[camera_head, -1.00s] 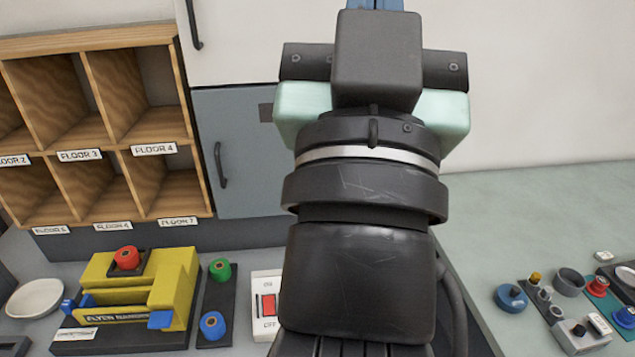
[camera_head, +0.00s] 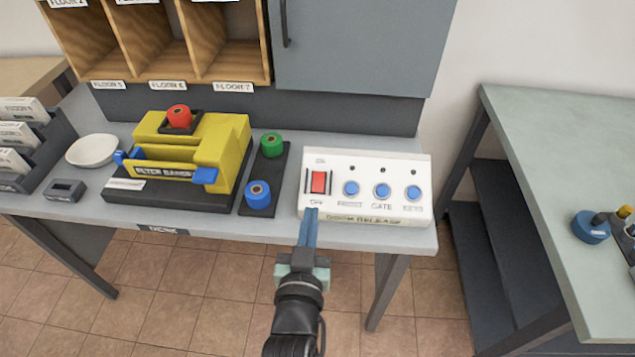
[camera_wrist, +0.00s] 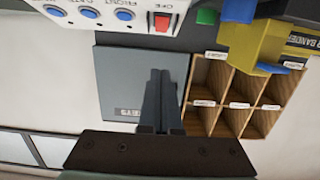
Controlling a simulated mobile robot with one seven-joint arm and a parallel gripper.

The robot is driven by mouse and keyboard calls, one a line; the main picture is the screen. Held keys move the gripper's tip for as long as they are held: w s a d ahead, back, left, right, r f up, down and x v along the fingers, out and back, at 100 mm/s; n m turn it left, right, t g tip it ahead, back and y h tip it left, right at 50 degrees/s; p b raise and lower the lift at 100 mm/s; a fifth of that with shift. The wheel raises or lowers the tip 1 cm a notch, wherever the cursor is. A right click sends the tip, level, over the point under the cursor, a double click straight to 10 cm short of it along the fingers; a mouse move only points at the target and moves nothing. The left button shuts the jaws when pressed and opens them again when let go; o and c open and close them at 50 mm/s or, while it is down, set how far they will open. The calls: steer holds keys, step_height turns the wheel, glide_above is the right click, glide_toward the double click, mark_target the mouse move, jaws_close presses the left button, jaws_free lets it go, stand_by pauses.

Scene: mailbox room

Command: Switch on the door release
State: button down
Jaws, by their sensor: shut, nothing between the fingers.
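The door release box (camera_head: 392,211) is a white panel at the right end of the desk. It carries a red rocker switch (camera_head: 318,182) between ON above and OFF below, with several blue buttons to its right. In the wrist view the red switch (camera_wrist: 165,23) and the white box (camera_wrist: 88,18) appear upside down at the top. My gripper (camera_head: 311,212) is shut and empty, with its blue fingertips at the box's front edge just below the OFF label. I cannot tell whether they touch the box. The wrist view also shows the closed fingers (camera_wrist: 160,75) pointing toward the switch.
A yellow banding machine (camera_head: 215,145) with a red knob, and a green button (camera_head: 272,145) and blue button (camera_head: 258,195) on a dark strip, stand left of the box. A white dish (camera_head: 92,150) lies farther left. A green-topped table (camera_head: 540,130) stands at right, beyond a gap.

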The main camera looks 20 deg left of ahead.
glide_above(316, 182)
steer(key=v, duration=0.5)
steer(key=shift+w+d+f, duration=0.15)
steer(key=shift+w+f, duration=0.05)
steer(key=shift+f, duration=0.5)
steer(key=w+f, duration=0.1)
steer(key=w+f+b, duration=0.1)
steer(key=shift+a+f, duration=0.25)
steer(key=shift+a, duration=0.05)
steer(key=shift+w+f, duration=0.3)
steer(key=shift+f, duration=0.1)
steer(key=shift+r, duration=0.1)
